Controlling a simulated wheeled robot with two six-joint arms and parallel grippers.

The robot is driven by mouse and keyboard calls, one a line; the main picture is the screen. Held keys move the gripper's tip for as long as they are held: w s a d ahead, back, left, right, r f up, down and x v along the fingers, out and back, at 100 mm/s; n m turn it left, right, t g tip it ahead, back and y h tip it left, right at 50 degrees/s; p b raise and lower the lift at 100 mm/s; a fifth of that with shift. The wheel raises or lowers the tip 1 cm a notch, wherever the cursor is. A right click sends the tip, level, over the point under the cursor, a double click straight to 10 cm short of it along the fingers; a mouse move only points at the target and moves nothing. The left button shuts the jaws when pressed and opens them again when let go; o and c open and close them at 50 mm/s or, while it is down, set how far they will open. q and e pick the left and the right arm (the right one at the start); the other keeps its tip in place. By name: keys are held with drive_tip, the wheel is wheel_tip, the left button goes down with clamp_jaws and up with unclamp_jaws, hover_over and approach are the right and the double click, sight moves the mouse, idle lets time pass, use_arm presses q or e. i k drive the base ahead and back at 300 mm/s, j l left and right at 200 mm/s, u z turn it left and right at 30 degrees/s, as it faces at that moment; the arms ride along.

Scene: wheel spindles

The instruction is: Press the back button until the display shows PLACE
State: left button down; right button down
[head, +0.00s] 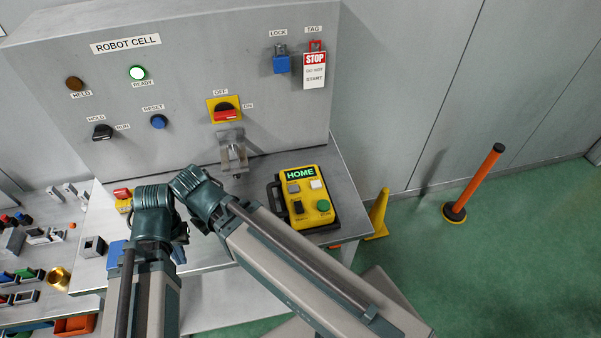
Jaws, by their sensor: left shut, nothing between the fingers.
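The yellow control box (311,215) lies on the right end of the bench. Its display (300,173) reads HOME in green letters. Below the display are a grey button (293,188) and a white button (316,184). Lower down are a black control (298,209) and a round green button (323,206). The small labels are too small to read, so I cannot tell which is the back button. My left gripper (179,251) is shut and empty, partly hidden behind my arm, left of the box and apart from it. My right gripper is not in view.
A grey ROBOT CELL panel (190,70) with switches and lamps rises behind the bench. A metal bracket (233,155) stands left of the box. Several small parts and a blue block (116,254) lie at left. An orange post (475,180) stands on the floor.

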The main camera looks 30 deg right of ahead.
sight(292, 189)
drive_tip(key=k, duration=0.65)
drive_tip(key=z, duration=1.8)
drive_tip(key=k+j, duration=0.1)
drive_tip(key=j, duration=1.15)
drive_tip(key=k+j, duration=0.15)
drive_tip(key=j, duration=0.45)
